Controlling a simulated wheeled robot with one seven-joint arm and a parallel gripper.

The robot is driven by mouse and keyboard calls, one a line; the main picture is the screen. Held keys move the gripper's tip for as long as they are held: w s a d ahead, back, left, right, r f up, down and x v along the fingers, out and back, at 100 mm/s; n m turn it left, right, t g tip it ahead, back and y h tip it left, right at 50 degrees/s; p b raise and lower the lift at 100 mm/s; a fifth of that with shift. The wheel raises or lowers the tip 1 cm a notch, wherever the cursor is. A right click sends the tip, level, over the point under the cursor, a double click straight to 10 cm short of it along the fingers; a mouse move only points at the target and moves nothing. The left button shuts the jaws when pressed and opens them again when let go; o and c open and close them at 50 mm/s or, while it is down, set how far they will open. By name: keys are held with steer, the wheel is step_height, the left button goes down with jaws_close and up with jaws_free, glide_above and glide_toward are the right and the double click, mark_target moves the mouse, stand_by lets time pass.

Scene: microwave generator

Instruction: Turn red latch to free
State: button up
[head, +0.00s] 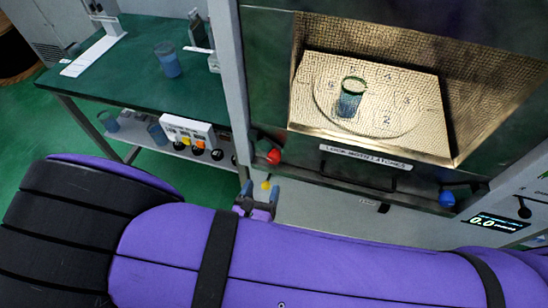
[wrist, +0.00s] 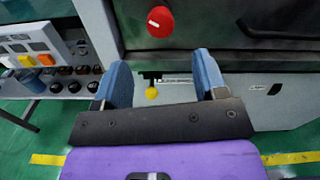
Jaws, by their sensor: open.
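The red latch (head: 273,156) is a round red knob at the lower left of the microwave door. In the wrist view the red latch (wrist: 160,21) shows a short white mark near its left side and lies beyond the fingertips. My gripper (head: 260,192) is below the knob in the head view and apart from it. In the wrist view my gripper (wrist: 160,75) has its two blue fingers spread wide, with nothing held between them.
The microwave door has a handle (head: 357,173) and a blue knob (head: 446,199) at lower right. A beaker (head: 349,100) stands inside. A green table (head: 130,75) is at left, with a button box (head: 188,133) on its lower shelf. My purple arm crosses the foreground.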

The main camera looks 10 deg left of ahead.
mark_target(272, 161)
steer(key=w, duration=0.9)
steer(key=shift+w+d, duration=0.25)
steer(key=shift+d, duration=0.1)
steer(key=shift+c, duration=0.3)
steer(key=c, duration=0.9)
